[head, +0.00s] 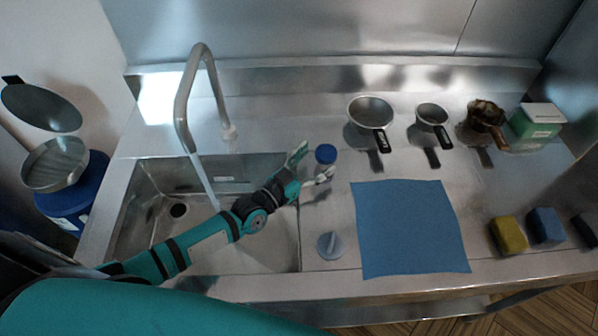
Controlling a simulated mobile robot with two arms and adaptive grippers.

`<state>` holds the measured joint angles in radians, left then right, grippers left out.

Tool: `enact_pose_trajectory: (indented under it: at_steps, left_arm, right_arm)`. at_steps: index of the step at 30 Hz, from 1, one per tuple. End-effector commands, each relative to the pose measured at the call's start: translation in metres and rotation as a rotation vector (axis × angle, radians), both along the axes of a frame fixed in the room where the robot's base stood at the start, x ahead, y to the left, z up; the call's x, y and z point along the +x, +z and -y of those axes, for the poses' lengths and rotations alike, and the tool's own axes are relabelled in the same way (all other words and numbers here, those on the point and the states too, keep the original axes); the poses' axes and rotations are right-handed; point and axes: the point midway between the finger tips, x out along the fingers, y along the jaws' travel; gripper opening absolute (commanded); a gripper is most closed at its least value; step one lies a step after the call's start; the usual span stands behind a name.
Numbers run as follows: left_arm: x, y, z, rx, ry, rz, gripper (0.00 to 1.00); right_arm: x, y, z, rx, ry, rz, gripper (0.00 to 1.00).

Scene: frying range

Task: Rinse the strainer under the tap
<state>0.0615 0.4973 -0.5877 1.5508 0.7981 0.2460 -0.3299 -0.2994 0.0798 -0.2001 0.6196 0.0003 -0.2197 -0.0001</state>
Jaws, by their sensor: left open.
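Three handled metal bowls stand along the back of the counter: a large one (370,111), a smaller one (431,114) and a brown-stained one (487,113) with a brown handle. I cannot tell for sure which is the strainer; mesh is too small to make out. The tap (183,100) arches over the sink (150,232), and a pale stream (205,182) runs from its spout into the basin. My left gripper (312,166) is open at the sink's right edge, its fingertips close around or beside a small blue-topped item (326,154). My right gripper is not in view.
A blue cloth (410,228) lies mid-counter. A grey-blue knob-like item (329,245) stands beside the sink. Yellow (508,236) and blue (547,225) blocks sit at front right, a green-white box (537,125) at back right. A blue drum (90,185) with a round pan (55,163) stands left.

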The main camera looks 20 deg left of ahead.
Motion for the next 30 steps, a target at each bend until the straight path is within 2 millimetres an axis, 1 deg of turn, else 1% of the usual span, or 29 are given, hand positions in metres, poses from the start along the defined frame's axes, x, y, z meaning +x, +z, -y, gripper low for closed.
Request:
enact_pose_trajectory:
  at_steps: [1,6,9,12,17,30]
  left_arm:
    - [-0.012,-0.001,-0.005,0.003,-0.001,-0.003,0.76]
    - [-0.043,0.0,-0.019,0.001,-0.001,-0.002,0.76]
    - [-0.056,0.0,-0.025,0.002,-0.001,-0.001,0.76]
    - [-0.063,0.0,-0.029,0.001,0.0,0.0,0.76]
    - [-0.067,0.001,-0.031,0.0,0.0,0.002,0.76]
    - [-0.067,0.001,-0.031,0.0,0.0,0.002,0.76]
  right_arm:
    - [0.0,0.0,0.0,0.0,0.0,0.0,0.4]
    - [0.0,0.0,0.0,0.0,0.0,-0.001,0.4]
    - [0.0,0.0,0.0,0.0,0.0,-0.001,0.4]
    - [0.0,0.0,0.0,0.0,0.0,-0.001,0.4]
    - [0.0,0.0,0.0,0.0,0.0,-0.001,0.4]
    - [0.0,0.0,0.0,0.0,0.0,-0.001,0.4]
